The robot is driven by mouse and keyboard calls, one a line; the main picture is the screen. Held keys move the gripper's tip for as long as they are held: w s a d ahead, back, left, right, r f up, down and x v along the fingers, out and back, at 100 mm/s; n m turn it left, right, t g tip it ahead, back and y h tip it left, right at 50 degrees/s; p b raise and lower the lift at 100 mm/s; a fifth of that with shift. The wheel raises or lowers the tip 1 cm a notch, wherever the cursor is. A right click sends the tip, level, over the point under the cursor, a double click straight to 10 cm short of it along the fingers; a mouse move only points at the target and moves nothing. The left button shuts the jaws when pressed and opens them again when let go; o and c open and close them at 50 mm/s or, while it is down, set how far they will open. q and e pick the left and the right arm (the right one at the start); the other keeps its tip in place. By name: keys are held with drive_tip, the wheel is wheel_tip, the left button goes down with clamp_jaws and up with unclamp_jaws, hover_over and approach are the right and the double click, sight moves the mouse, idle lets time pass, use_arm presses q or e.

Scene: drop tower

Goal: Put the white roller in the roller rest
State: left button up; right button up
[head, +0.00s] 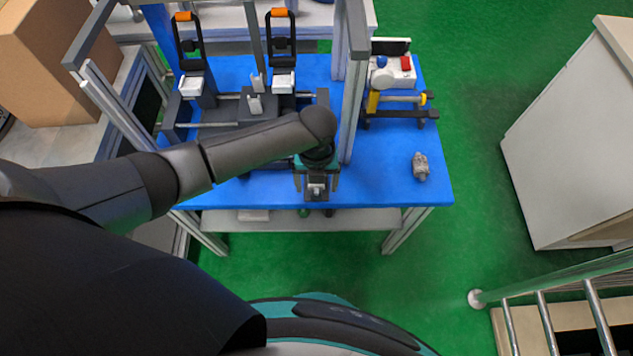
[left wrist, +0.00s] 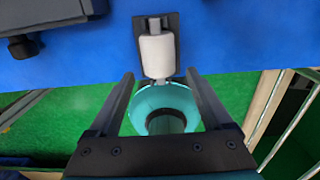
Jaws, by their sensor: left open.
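The white roller (left wrist: 158,55) shows in the left wrist view near the table's front edge. It lies in a dark holder, which looks like the roller rest (left wrist: 141,23), with a grey shaft end at its far end. My left gripper (left wrist: 160,74) is open, its two fingers apart on either side of the roller's near end. I see no finger touching the roller. In the head view my left gripper (head: 316,187) points down at the table's front edge and partly hides the roller and holder. My right gripper is in neither view.
The blue table (head: 380,185) holds a metal frame (head: 349,100) with two orange-tipped clamps. A device with a red button (head: 405,63) stands at the back right. A small grey part (head: 420,166) lies at the right. A cardboard box (head: 60,60) stands at the left.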

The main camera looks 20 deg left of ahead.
use_arm(q)
wheel_tip(320, 180, up, 15)
drive_tip(key=p, duration=0.5)
drive_tip(key=shift+f, duration=0.2)
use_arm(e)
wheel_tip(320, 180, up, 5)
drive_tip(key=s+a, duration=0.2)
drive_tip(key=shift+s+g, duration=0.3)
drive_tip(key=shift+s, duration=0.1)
